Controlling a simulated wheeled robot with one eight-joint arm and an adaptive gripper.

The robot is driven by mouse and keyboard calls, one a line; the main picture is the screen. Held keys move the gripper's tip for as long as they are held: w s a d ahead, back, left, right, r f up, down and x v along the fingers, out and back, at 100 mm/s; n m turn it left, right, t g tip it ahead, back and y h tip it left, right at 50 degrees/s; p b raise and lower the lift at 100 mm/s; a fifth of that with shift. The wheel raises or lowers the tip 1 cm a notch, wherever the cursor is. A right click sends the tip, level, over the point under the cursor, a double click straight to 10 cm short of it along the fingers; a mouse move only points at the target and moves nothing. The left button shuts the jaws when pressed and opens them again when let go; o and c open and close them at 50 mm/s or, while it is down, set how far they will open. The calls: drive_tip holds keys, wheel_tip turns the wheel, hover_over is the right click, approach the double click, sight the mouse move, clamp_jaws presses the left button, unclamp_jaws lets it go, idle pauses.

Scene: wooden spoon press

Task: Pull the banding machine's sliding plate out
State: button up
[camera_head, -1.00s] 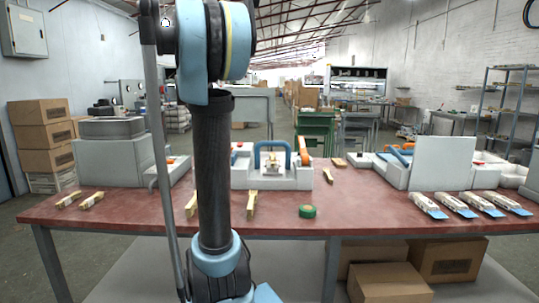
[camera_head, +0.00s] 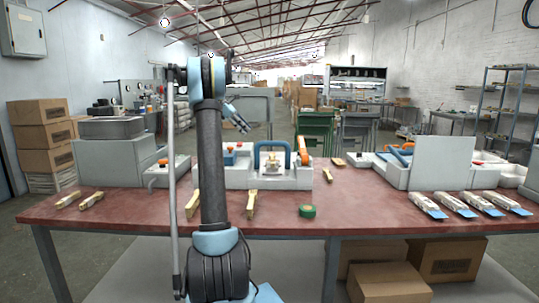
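My gripper (camera_head: 239,121) is in the air above the table, over the back left of the central machine, apart from everything. Its fingers angle down to the right; they are too small to tell open from shut. A low white machine (camera_head: 237,178) with a blue arch handle (camera_head: 272,150) and an orange lever (camera_head: 304,152) stands mid-table. At right is a machine with a grey upright panel (camera_head: 441,164) and blue parts. I cannot tell which is the banding machine, nor make out its sliding plate.
The red table (camera_head: 355,210) is mostly clear in front. Bundles of wooden pieces (camera_head: 252,203) and a green tape roll (camera_head: 307,211) lie near its front edge. Several blue-ended packs (camera_head: 455,205) lie at right. Cardboard boxes (camera_head: 390,282) stand underneath.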

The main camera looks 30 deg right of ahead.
drive_tip(key=shift+w+d+f, duration=0.15)
drive_tip(key=shift+w+d, duration=0.2)
drive_tip(key=shift+d, duration=0.2)
drive_tip(key=shift+w+d+f, duration=0.15)
drive_tip(key=shift+w+d, duration=0.15)
drive_tip(key=shift+d, duration=0.2)
drive_tip(key=x, duration=1.7)
drive_tip(key=shift+s+d+r, duration=0.1)
drive_tip(key=shift+s+d, duration=0.05)
drive_tip(key=shift+s, duration=0.1)
drive_tip(key=shift+d, duration=0.1)
clamp_jaws()
